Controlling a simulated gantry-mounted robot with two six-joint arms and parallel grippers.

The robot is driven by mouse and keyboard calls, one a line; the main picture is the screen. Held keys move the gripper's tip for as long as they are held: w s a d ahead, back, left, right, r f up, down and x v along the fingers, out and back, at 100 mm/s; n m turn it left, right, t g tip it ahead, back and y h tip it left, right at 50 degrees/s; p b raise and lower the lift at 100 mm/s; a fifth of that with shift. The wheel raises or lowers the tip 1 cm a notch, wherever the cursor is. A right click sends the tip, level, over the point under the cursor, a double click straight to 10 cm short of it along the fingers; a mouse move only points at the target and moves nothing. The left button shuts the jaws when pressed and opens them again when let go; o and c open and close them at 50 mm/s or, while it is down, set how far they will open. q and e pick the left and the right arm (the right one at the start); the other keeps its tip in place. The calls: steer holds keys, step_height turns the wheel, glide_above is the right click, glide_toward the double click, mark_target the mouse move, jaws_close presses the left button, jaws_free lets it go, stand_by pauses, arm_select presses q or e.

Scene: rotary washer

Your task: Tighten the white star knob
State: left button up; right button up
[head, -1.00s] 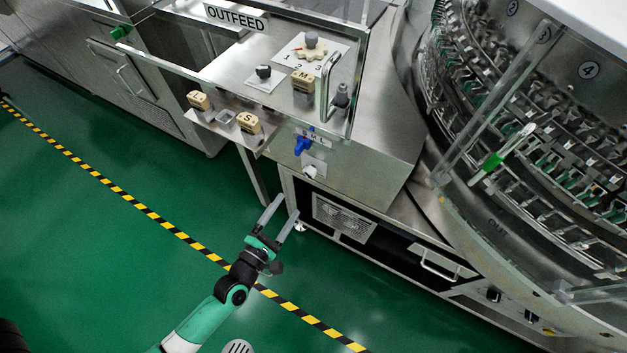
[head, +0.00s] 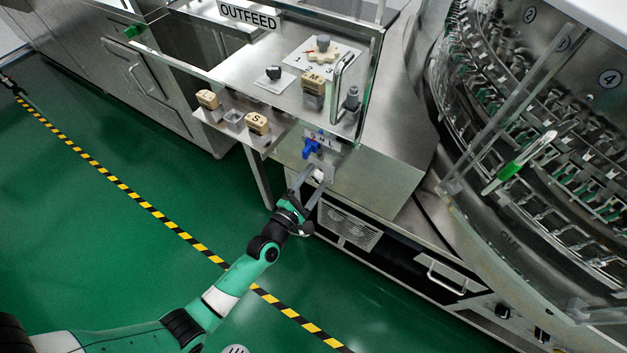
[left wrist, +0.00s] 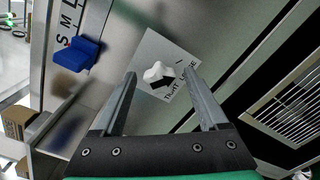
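The white star knob (left wrist: 158,72) sits on a pale label plate on the machine's steel front panel. In the left wrist view it lies between and just beyond my fingertips. In the head view the knob (head: 318,175) is partly hidden by my gripper. My left gripper (head: 312,178) is open, with a finger on each side of the knob; I cannot tell whether either touches it. The open fingers also show in the left wrist view (left wrist: 160,82). My right gripper is not in view.
A blue knob (head: 311,147) marked S M L is just above the star knob. A shelf (head: 262,141) with tan blocks L (head: 208,99) and S (head: 257,123) juts out at left. A vent grille (head: 348,226) is below right.

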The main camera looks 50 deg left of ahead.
arm_select(q)
jaws_close()
steer(key=shift+m, duration=0.3)
steer(key=m, duration=0.5)
steer(key=m+p, duration=0.1)
steer(key=m, duration=0.4)
steer(key=shift+f+m, duration=0.1)
steer(key=shift+m, duration=0.2)
steer(key=m+p, duration=0.1)
steer(key=m, duration=0.5)
steer(key=shift+p, duration=0.35)
steer(key=m, duration=0.5)
steer(key=shift+f+p, duration=0.1)
steer(key=shift+p, duration=0.3)
steer(key=shift+m, duration=0.4)
